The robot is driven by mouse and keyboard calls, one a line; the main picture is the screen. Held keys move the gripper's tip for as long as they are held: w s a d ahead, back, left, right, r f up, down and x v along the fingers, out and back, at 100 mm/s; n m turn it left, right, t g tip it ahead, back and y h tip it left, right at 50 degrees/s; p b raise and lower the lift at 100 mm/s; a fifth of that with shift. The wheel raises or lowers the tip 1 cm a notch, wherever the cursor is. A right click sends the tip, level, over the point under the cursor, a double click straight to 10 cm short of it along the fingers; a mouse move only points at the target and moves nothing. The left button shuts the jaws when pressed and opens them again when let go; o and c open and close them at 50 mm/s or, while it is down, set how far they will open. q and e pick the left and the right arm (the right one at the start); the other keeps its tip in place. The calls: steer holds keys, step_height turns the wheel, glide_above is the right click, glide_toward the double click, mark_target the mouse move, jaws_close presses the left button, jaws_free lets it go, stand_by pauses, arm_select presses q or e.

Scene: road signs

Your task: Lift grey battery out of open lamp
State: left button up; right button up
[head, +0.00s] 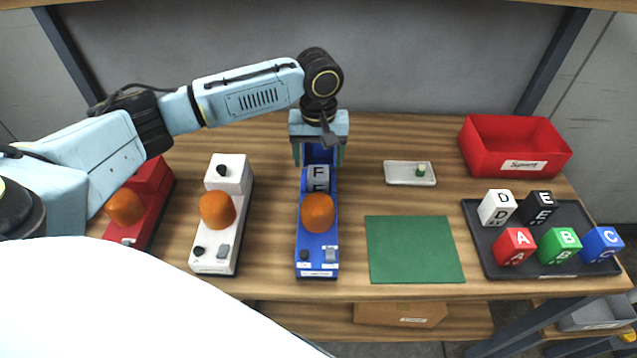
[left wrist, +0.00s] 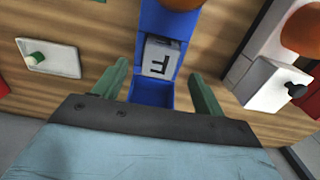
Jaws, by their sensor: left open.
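The blue lamp (head: 317,240) stands in the middle of the table with an orange dome on it and its rear compartment open. The grey battery (head: 318,177), marked F, sits inside that compartment. It also shows in the left wrist view (left wrist: 162,58), within the blue walls (left wrist: 153,92). My left gripper (head: 318,158) is over the rear end of the blue lamp. In the left wrist view its green fingers (left wrist: 160,88) are spread wide on either side of the compartment, with nothing between them gripped. My right gripper is not in view.
A white lamp (head: 229,177) and a red lamp (head: 152,184) stand to the left. To the right are a small white tray (head: 398,173) with a green peg, a green mat (head: 414,250), a red bin (head: 512,131) and a black tray (head: 487,253) of lettered blocks.

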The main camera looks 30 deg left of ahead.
mark_target(319, 172)
arm_select(q)
step_height(319, 172, down, 4)
steer(key=shift+w+a+f, duration=0.1)
steer(key=shift+f, duration=0.25)
steer(key=c, duration=1.4)
step_height(319, 172, up, 10)
steer(key=shift+r, duration=0.1)
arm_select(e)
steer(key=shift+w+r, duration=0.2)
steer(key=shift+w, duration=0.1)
